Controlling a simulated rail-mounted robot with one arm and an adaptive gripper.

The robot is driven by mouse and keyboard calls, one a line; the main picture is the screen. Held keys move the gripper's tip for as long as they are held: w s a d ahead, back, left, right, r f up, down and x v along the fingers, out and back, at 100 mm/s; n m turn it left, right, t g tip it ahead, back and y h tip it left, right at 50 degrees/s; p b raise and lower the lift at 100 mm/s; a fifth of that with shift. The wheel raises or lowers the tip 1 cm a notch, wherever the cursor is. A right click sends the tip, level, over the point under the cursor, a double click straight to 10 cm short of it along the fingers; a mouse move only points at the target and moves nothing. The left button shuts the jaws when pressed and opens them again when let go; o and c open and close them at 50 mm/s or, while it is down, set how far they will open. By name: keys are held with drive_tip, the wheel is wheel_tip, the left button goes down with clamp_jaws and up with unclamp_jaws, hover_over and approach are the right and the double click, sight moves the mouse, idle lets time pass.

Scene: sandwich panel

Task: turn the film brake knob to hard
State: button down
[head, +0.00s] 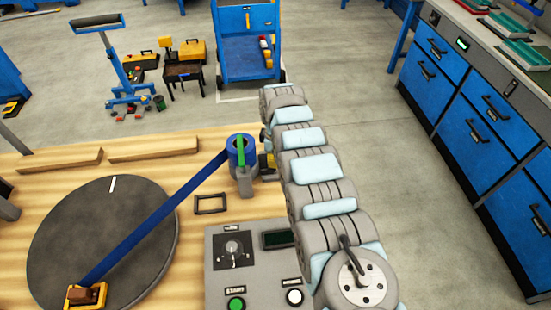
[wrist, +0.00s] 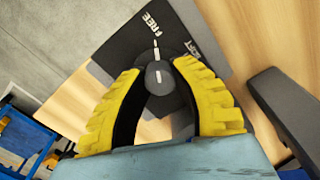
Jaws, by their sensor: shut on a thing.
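The film brake knob (wrist: 158,76) is a dark round knob with a white pointer line, on a dark plate (wrist: 125,42) in the wrist view. The pointer line is turned toward the word FREE. SOFT is printed to the right; no HARD label is readable. My gripper (wrist: 157,70) has its yellow-padded fingers shut on the knob, one on each side. In the head view, my gripper (head: 267,160) is mostly hidden by my arm, just right of the blue film roll (head: 236,150). The knob is hidden there.
A blue film strip (head: 150,220) runs from the roll to a brown block (head: 86,294) on the dark turntable (head: 70,245). A grey control panel (head: 215,277) with a dial and buttons stands in front. A small dark frame (head: 197,205) lies on the wooden table near the roll.

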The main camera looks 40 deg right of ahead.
drive_tip(key=shift+m+p, duration=0.4)
drive_tip(key=shift+a+r+m+p, duration=0.1)
drive_tip(key=shift+m+p, duration=0.7)
drive_tip(key=shift+m, duration=0.2)
drive_tip(key=shift+m+p, duration=0.3)
drive_tip(key=shift+m, duration=1)
drive_tip(key=shift+f+m, duration=0.25)
drive_tip(key=shift+m, duration=0.45)
